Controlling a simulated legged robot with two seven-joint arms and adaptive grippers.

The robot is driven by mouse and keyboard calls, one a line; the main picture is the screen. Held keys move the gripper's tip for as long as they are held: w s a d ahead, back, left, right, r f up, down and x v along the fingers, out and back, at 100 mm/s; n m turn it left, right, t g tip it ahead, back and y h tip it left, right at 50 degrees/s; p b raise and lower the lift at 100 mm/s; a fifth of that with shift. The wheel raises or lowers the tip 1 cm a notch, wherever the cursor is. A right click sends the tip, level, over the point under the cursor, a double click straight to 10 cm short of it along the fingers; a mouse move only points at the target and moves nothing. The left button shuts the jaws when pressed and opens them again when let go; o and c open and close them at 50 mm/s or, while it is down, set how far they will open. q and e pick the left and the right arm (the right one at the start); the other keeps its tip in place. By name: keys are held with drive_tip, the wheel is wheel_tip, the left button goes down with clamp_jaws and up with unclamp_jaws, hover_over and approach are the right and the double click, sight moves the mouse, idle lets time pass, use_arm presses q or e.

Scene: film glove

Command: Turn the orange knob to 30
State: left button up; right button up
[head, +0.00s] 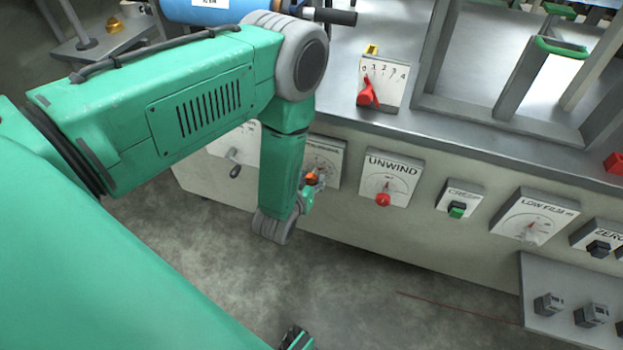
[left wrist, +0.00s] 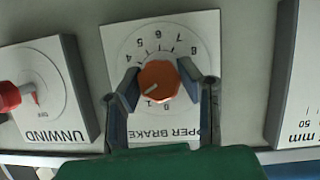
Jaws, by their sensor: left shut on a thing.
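The orange knob (left wrist: 159,82) sits on a white dial plate (left wrist: 205,30) lettered "PPER BRAKE", upside down in the left wrist view. Single digits up to 8 show around it; I see no 30. A pale line on the knob points to the lower left, near the 0 and 1. My left gripper (left wrist: 161,90) is shut on the knob, one finger on each side. In the head view the knob (head: 312,178) shows beside my left gripper (head: 307,190), partly hidden by my wrist. A dark part at the bottom edge may be my right gripper (head: 296,339); its fingers are unclear.
The UNWIND plate with its red knob (head: 383,199) is just right of the gripper in the head view. Further right are a green CREEP switch (head: 456,211) and another dial (head: 533,217). A red lever (head: 367,93) stands on the bench top.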

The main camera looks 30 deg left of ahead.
use_arm(q)
drive_tip(key=shift+s+a+n+h+p, duration=0.1)
drive_tip(key=shift+n+h+p, duration=0.45)
drive_tip(key=shift+n, duration=0.35)
drive_tip(key=shift+f+n+t+h, duration=0.1)
drive_tip(key=shift+n+t+h, duration=0.3)
drive_tip(key=shift+n+h, duration=0.45)
drive_tip(key=shift+n, duration=0.25)
drive_tip(key=o, duration=1.2)
